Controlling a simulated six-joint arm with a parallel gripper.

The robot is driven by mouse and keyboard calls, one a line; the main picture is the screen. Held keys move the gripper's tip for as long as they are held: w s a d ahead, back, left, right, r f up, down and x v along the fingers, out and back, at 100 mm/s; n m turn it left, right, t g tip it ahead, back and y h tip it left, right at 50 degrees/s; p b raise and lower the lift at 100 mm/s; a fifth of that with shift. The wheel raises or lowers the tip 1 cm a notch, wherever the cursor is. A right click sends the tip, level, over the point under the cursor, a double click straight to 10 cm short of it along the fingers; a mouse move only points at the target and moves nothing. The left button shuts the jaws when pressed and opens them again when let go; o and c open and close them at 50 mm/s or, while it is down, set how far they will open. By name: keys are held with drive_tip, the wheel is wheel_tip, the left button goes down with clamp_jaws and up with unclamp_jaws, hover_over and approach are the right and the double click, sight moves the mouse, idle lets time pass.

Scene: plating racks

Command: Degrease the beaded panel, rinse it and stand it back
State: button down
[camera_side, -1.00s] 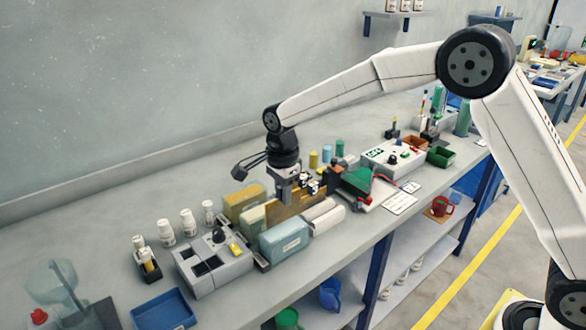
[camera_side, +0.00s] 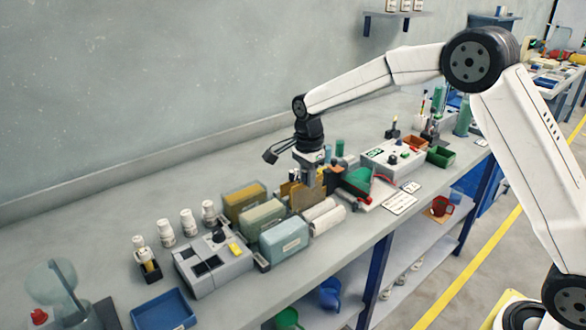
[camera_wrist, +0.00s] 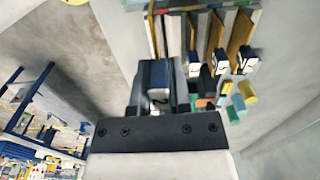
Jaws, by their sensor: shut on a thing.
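My gripper (camera_side: 309,183) is shut on the dark top holder of a panel, which shows between the fingers in the wrist view (camera_wrist: 158,76). The flat golden-brown panel (camera_side: 301,198) hangs upright below the gripper, just past the tanks in the side view. Its beads are too small to see. In the wrist view, several brown panels (camera_wrist: 238,34) stand in a row to the right of the gripper, with dark, white-marked holders (camera_wrist: 221,67). Three tanks stand beside them: ochre (camera_side: 243,203), pale green (camera_side: 262,221) and light blue (camera_side: 284,240). The held panel's lower edge is hard to make out.
White rolls (camera_side: 324,214) lie in front of the panel. A grey control unit (camera_side: 214,265) and a blue tray (camera_side: 163,309) are at left. A green-and-red item (camera_side: 357,181) and a white device (camera_side: 392,157) are at right.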

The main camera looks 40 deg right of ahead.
drive_tip(key=d, duration=0.6)
drive_tip(key=shift+w+f, duration=0.1)
drive_tip(key=shift+f, duration=0.2)
drive_tip(key=shift+f, duration=3.85)
drive_tip(key=shift+f, duration=0.15)
drive_tip(key=shift+c, duration=2.4)
unclamp_jaws()
wheel_tip(320, 180, up, 8)
